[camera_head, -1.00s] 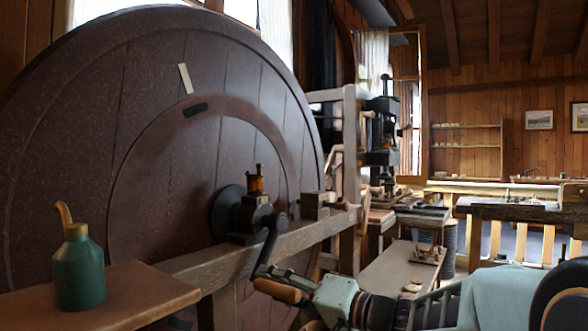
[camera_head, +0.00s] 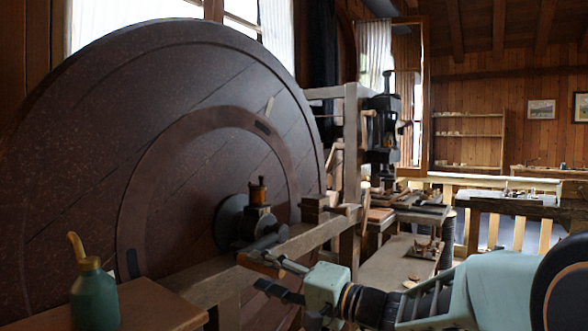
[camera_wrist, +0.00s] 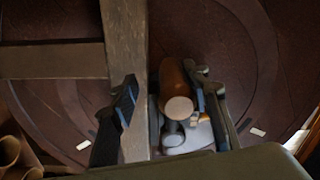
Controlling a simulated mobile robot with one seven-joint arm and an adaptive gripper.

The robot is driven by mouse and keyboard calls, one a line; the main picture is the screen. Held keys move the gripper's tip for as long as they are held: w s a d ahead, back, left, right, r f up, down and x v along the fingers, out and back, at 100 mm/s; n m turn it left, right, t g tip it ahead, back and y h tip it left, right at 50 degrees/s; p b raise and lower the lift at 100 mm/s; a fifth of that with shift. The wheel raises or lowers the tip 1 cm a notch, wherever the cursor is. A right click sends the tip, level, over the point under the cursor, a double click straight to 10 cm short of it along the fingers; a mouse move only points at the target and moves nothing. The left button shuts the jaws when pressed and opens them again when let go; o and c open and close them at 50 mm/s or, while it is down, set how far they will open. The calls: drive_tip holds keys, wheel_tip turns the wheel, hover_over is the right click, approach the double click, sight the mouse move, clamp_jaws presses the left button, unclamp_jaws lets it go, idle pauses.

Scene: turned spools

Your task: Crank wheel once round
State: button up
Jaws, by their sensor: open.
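The large dark wheel (camera_head: 80,150) fills the left of the head view, with a pale mark (camera_head: 269,106) and a dark mark (camera_head: 263,128) at its upper right. The crank arm (camera_head: 268,238) reaches out from the hub, below a small amber-coloured cup. Its wooden handle (camera_head: 258,263) also shows end-on in the wrist view (camera_wrist: 179,105). My gripper (camera_head: 280,280) is open at the handle. In the wrist view my fingers (camera_wrist: 165,92) stand on either side of the handle, with the right finger close to it; contact is unclear.
A wooden beam (camera_head: 310,236) runs past the hub and crosses between my fingers in the wrist view (camera_wrist: 133,125). A green oil can (camera_head: 95,298) stands on a board (camera_head: 165,306) at the lower left. Benches with tools (camera_head: 395,265) stand on the right.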

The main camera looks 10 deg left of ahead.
drive_tip(key=shift+d+f+m+p, duration=0.15)
drive_tip(key=shift+f+m+p, duration=0.2)
drive_tip(key=shift+p, duration=0.4)
drive_tip(key=shift+r+m+p, duration=0.45)
drive_tip(key=shift+r+p, duration=0.05)
drive_tip(key=shift+p, duration=0.75)
drive_tip(key=r+m+p, duration=0.1)
drive_tip(key=r+p, duration=0.1)
drive_tip(key=p, duration=0.2)
drive_tip(key=r+m+p, duration=0.1)
drive_tip(key=r+p, duration=0.1)
drive_tip(key=p, duration=0.2)
drive_tip(key=shift+a, duration=0.2)
drive_tip(key=w+d+r+m+p, duration=0.4)
drive_tip(key=w+r+m+p, duration=0.5)
drive_tip(key=p, duration=1.1)
drive_tip(key=shift+w+r+m, duration=0.2)
drive_tip(key=shift+r+m, duration=1.8)
drive_tip(key=shift+m, duration=0.6)
drive_tip(key=shift+d, duration=0.15)
